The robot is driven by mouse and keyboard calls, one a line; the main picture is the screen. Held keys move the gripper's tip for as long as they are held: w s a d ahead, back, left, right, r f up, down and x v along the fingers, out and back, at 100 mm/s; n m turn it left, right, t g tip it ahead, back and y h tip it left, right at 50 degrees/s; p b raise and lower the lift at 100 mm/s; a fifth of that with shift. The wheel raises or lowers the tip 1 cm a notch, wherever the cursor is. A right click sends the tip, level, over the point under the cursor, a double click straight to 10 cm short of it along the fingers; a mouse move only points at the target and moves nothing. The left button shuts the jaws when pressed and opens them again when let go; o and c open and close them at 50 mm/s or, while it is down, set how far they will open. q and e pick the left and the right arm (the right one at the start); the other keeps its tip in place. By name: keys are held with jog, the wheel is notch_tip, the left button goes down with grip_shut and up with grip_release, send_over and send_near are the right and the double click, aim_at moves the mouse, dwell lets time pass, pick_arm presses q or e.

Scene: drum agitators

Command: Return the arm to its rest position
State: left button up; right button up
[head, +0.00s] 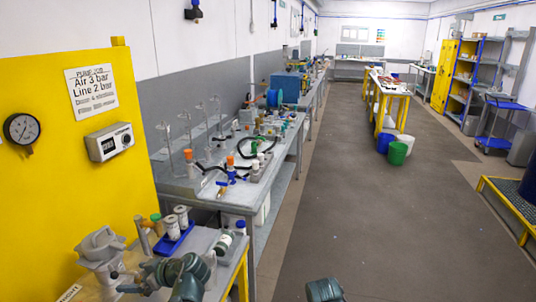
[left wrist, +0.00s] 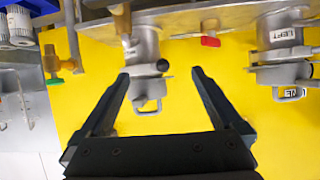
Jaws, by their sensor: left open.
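My left gripper (left wrist: 160,74) is open in the left wrist view, its two dark fingers spread apart. A grey metal fitting (left wrist: 146,45) with a looped handle and a black knob shows between and beyond the fingertips; I cannot tell whether they touch it. A second grey fitting (left wrist: 283,45) labelled LEFT is to the right, clear of the fingers. In the head view my left arm (head: 182,272) reaches over the near bench at the bottom left, beside a grey metal fitting (head: 100,248). My right arm (head: 325,291) shows only in part at the bottom edge; its gripper is out of view.
A yellow panel (head: 70,190) with a gauge (head: 21,129) and a display box (head: 109,142) stands at the left. A blue tray (head: 165,244) with white containers is near my left arm. A cluttered long bench runs behind. The grey floor (head: 380,220) is open.

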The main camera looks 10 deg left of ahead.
pick_arm(q)
jog(key=w+d+f+m+h, duration=0.1)
jog(key=d+f+m+h, duration=0.3)
jog(key=d, duration=0.6)
jog(key=w+d+f+m+h, duration=0.1)
jog(key=d+f+m+h, duration=0.1)
jog(key=d+f+m, duration=0.6)
jog(key=s+d+m+h, duration=0.2)
jog(key=s+d+m, duration=0.1)
jog(key=d, duration=0.8)
jog(key=s+d+m+g+h, duration=0.1)
jog(key=s+d+m+h, duration=0.2)
jog(key=d, duration=0.8)
jog(key=shift+m+g+h, duration=0.3)
jog(key=shift+m, duration=0.7)
jog(key=shift+f, duration=0.1)
jog(key=shift+c, duration=0.2)
